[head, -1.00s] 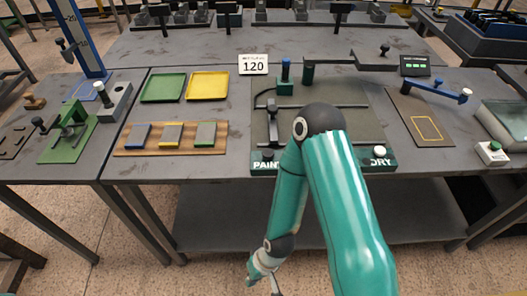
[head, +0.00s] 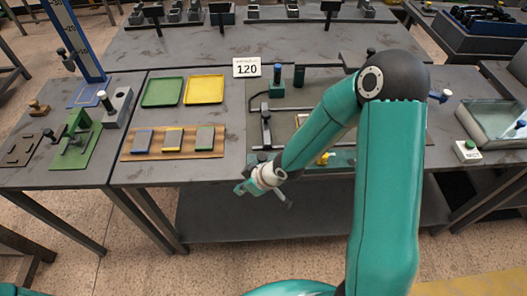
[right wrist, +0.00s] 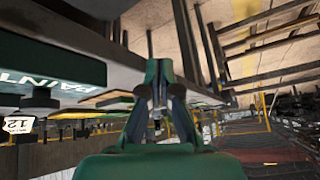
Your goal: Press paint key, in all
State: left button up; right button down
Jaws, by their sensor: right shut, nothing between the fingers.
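The paint key is a dark round knob (head: 262,156) at the left end of the green bar at the table's front edge. In the right wrist view, which is upside down, a dark knob (right wrist: 40,103) stands beside the PAINT label (right wrist: 30,80). My right gripper (head: 240,189) is shut and empty, in front of and below the table edge, apart from the key. Its fingers also show in the right wrist view (right wrist: 158,100). My right arm hides much of the bar, including the dry key. My left gripper is not in view.
Green (head: 163,92) and yellow (head: 204,89) trays and a wooden board with several blocks (head: 133,156) lie to the left. The space in front of the table edge is free.

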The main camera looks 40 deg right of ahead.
aim_at(259, 154)
jog(key=w+d+r+n+t+h, duration=0.1)
jog(key=w+d+r+n, duration=0.1)
jog(key=d+r, duration=0.3)
jog(key=w+d+r+n+t+h, duration=0.1)
jog(key=d+r+n, duration=0.3)
jog(key=r, duration=0.5)
jog(key=shift+w+d+t, duration=0.7)
jog(key=shift+w+d, duration=0.05)
jog(key=shift+d, duration=0.1)
jog(key=shift+f, duration=0.1)
notch_tip(259, 154, down, 9)
jog(key=b, duration=0.9)
jog(key=shift+r, duration=0.2)
jog(key=shift+w+f, duration=0.1)
jog(key=shift+f, duration=0.25)
jog(key=shift+f+b, duration=0.6)
jog(key=shift+b, duration=0.25)
jog(key=shift+r+p, duration=1.05)
jog(key=shift+p, duration=0.1)
